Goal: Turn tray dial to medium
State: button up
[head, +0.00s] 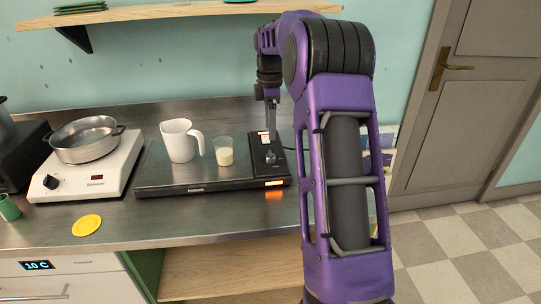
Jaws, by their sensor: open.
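The warming tray (195,188) is a flat dark slab on the metal counter, with a control panel at its right end. Its small dial (270,157) sits on that panel, and its setting is too small to read. An orange light (274,183) glows at the panel's front edge. My gripper (271,134) points down just above and behind the dial, and looks clear of it. Its jaws are open and seen edge-on, with nothing visible between them. A white pitcher (179,142) and a glass with pale contents (224,155) stand on the tray.
A white hot plate (110,170) with a metal pot (86,137) stands left of the tray. A yellow disc (87,225) and a green cup (8,208) lie nearer the front. A wooden shelf (170,12) hangs above. My arm hides the counter's right end.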

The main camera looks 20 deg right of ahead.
aim_at(270, 153)
notch_tip(270, 153, down, 9)
jog(key=shift+f+b, duration=0.15)
jog(key=shift+b, duration=0.55)
grip_shut()
